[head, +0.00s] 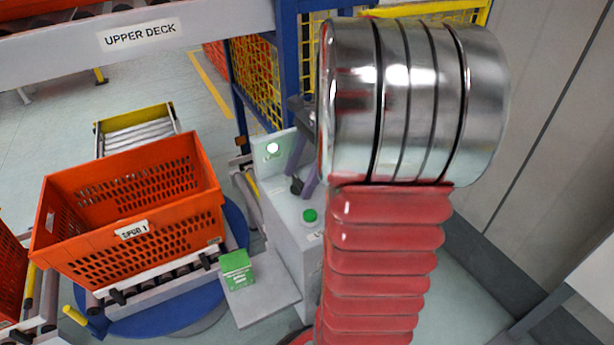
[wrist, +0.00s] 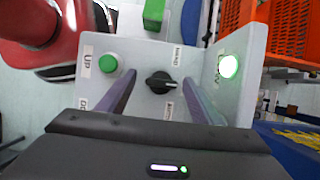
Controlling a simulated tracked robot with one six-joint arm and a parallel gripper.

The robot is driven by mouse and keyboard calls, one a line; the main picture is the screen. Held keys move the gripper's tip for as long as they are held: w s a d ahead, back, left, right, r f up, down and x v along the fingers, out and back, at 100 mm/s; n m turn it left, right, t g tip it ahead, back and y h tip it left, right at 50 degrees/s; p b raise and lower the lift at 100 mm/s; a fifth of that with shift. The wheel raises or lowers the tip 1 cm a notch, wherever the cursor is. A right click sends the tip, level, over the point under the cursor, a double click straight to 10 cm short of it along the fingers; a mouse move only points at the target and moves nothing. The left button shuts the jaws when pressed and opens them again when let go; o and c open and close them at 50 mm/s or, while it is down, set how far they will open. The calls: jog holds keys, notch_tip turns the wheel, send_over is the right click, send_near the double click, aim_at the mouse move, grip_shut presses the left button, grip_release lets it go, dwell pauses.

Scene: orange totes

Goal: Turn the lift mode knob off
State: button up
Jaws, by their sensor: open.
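The black lift mode knob (wrist: 159,83) is on the top of a pale grey control box (wrist: 150,52) in the wrist view. Its pointer mark faces right, and small labels sit above and below it. My gripper (wrist: 160,79) is open, with one purple finger on each side of the knob and gaps to both. I cannot tell how far the fingertips are above the box top. In the head view my gripper (head: 303,182) reaches down over the control box (head: 284,212), beside the dark knob (head: 296,186), partly hidden by my arm.
A green button (wrist: 108,63) labelled UP is left of the knob; it also shows in the head view (head: 310,215). A lit green lamp (wrist: 228,66) is on the upright panel at right.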

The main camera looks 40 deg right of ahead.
jog(key=shift+r, duration=0.1)
jog(key=shift+d+r, duration=0.3)
jog(key=shift+r, duration=0.25)
jog(key=v, duration=1.2)
jog(key=shift+s+r, duration=0.25)
jog(key=shift+d, duration=0.1)
jog(key=shift+w, duration=0.1)
jog(key=shift+a, duration=0.25)
